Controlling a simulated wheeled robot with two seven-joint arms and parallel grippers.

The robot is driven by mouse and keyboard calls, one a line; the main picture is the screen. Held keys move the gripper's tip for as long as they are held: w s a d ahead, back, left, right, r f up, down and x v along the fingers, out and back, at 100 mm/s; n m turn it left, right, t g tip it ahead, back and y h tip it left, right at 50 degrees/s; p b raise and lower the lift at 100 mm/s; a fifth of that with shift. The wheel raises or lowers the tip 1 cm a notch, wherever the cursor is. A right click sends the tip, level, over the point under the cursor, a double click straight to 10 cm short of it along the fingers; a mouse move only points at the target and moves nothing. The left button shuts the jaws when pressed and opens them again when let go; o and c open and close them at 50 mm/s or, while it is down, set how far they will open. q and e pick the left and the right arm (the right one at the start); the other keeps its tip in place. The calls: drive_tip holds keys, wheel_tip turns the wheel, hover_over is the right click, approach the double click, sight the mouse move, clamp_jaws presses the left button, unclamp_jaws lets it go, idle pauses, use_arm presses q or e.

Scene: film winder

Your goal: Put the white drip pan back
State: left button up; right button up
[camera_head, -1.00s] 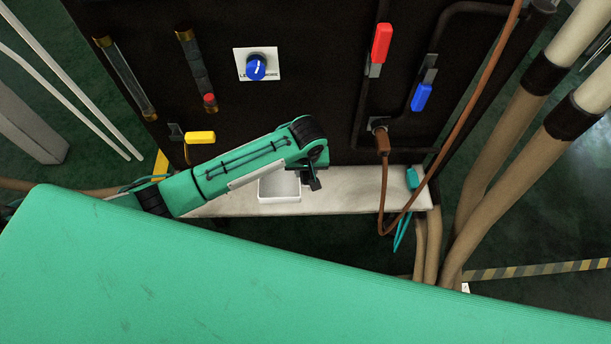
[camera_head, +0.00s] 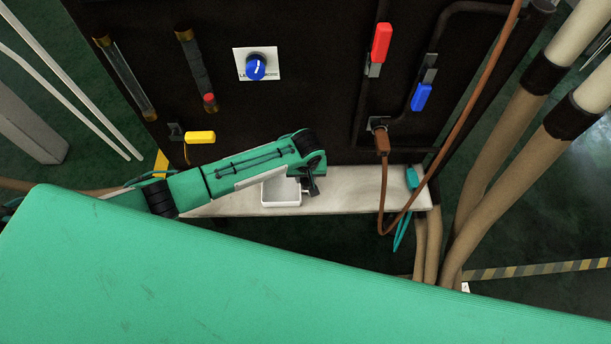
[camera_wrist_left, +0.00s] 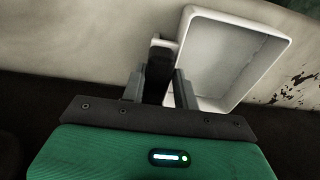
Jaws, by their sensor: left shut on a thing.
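The white drip pan (camera_head: 281,193) is a shallow square tray at the white ledge (camera_head: 345,188) on the front of the dark machine. It also shows in the left wrist view (camera_wrist_left: 222,52), with its open side facing the camera. My left gripper (camera_head: 312,190) is at the pan's right side in the head view. In the left wrist view the left gripper (camera_wrist_left: 160,75) is shut on a small tab at the pan's edge. I cannot tell whether the pan rests on the ledge or hangs just above it. My right gripper is not in view.
The machine panel carries a blue knob (camera_head: 256,67), a yellow handle (camera_head: 201,137), a red handle (camera_head: 382,43) and a blue handle (camera_head: 421,97). A brown hose (camera_head: 383,190) loops down over the ledge's right part. A green surface (camera_head: 200,270) fills the foreground.

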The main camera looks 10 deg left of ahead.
use_arm(q)
drive_tip(key=o, duration=1.1)
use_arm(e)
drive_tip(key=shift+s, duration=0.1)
use_arm(q)
drive_tip(key=shift+s+d+r+p, duration=0.1)
drive_tip(key=shift+s+r+p, duration=0.1)
drive_tip(key=shift+r, duration=1.8)
drive_tip(key=shift+s+d+r+p, duration=0.1)
drive_tip(key=shift+s+r, duration=0.15)
drive_tip(key=shift+r, duration=1.75)
drive_tip(key=shift+s+d+r+p, duration=0.1)
drive_tip(key=shift+s+r, duration=0.1)
drive_tip(key=shift+r, duration=1.8)
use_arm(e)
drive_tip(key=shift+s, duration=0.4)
